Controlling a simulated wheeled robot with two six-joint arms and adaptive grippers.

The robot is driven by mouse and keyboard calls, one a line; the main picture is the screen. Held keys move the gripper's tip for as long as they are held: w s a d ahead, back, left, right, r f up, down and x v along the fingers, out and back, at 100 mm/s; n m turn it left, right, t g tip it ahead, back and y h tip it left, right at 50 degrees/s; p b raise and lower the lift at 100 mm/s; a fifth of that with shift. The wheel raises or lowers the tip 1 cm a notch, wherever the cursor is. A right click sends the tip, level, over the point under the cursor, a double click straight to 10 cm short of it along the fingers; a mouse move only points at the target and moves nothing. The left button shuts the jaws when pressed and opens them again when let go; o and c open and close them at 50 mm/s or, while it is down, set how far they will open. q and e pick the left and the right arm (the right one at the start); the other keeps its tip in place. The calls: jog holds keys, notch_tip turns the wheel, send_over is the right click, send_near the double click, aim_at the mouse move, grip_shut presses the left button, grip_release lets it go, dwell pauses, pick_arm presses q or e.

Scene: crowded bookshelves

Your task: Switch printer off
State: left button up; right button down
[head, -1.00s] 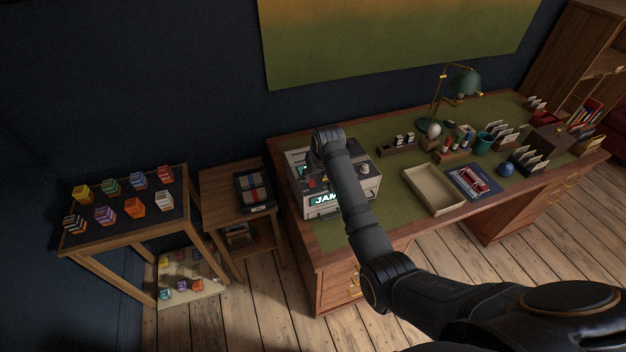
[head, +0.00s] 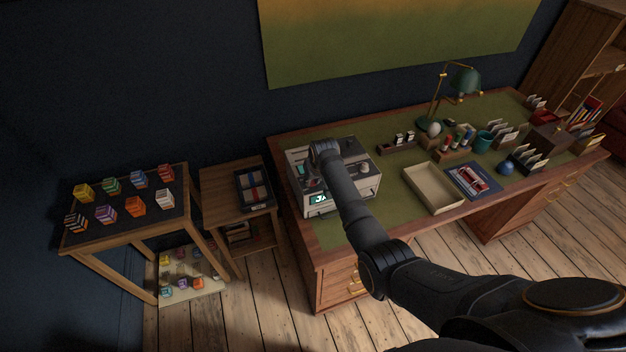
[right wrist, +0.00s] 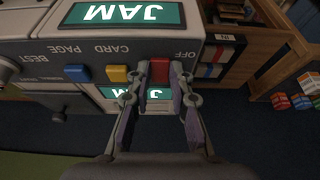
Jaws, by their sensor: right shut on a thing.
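The printer (head: 366,190) is a pale grey box at the left end of the desk, with a lit green display (head: 319,198) partly covered by my right arm. In the right wrist view its panel is upside down, with a display reading JAM (right wrist: 125,14). That panel has a blue control (right wrist: 77,73), a yellow control (right wrist: 117,73) and a red switch (right wrist: 159,70) by the word OFF. My right gripper (right wrist: 160,88) is shut on the red switch, one finger on each side. In the head view my arm hides the fingers. My left gripper is out of view.
The desk (head: 400,220) also carries an empty beige tray (head: 433,187), a green lamp (head: 465,80) and several small items to the right. A side table (head: 222,190) with a dark tray and a stand of coloured blocks (head: 135,207) are left of the printer.

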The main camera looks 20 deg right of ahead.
aim_at(313, 184)
jog(key=shift+w+r+g, duration=0.15)
jog(key=shift+w+g, duration=0.1)
jog(key=shift+g, duration=0.25)
jog(key=g+b, duration=0.1)
jog(key=b, duration=0.1)
jog(key=g+b, duration=0.1)
jog(key=b, duration=0.1)
jog(key=shift+w+f, duration=0.35)
jog(key=shift+r+g+b, duration=0.3)
jog(key=shift+b, duration=0.25)
jog(key=shift+r, duration=0.1)
jog(key=c, duration=1.2)
grip_release()
notch_tip(313, 184, up, 12)
jog(key=shift+s, duration=0.4)
